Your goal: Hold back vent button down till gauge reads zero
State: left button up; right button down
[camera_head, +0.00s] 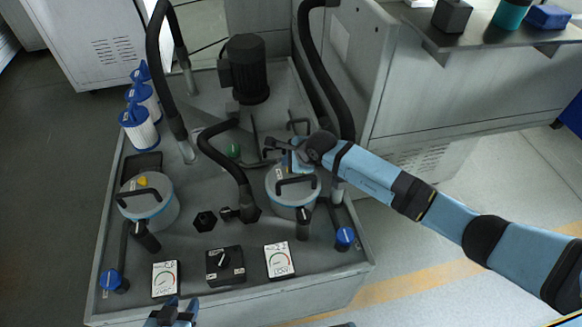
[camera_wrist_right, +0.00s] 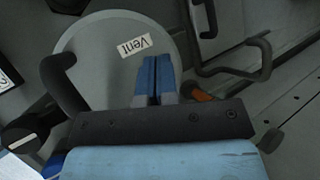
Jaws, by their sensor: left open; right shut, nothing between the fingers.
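The right round canister (camera_head: 293,196) has a grey lid with a black handle. My right gripper (camera_head: 290,148) is shut and empty over the back of this lid. In the right wrist view the blue fingertips (camera_wrist_right: 155,70) lie over the lid (camera_wrist_right: 95,50), beside a white "Vent" label (camera_wrist_right: 133,47). No button shows under the fingertips, and contact cannot be told. The left canister (camera_head: 150,208) has a yellow button (camera_head: 142,181) on its lid. Two gauges, left (camera_head: 165,278) and right (camera_head: 279,260), face up; their readings are too small to tell. My left gripper (camera_head: 172,314) is open at the bottom edge.
A black switch box (camera_head: 225,265) sits between the gauges. Blue-knobbed valves (camera_head: 112,281) (camera_head: 345,237) stand at the outer sides. Black hoses (camera_head: 225,160) and a motor (camera_head: 246,72) rise behind. An orange piece (camera_wrist_right: 200,95) shows beside the gripper in the wrist view.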

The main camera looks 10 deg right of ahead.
jog(key=shift+s+d+f+b, duration=0.1)
jog(key=shift+s+f+b, duration=0.1)
jog(key=shift+f, duration=0.3)
jog(key=shift+s+f+b, duration=0.1)
jog(key=shift+s+f, duration=0.05)
jog(key=shift+f, duration=0.3)
dwell(2.0)
jog(key=shift+r, duration=0.15)
jog(key=shift+r+p, duration=0.5)
jog(key=shift+p, duration=0.15)
jog(key=shift+s+r, duration=0.1)
jog(key=shift+r, duration=0.2)
jog(key=shift+r+p, duration=1.6)
jog(key=shift+r, duration=1.25)
jog(key=shift+w, duration=0.2)
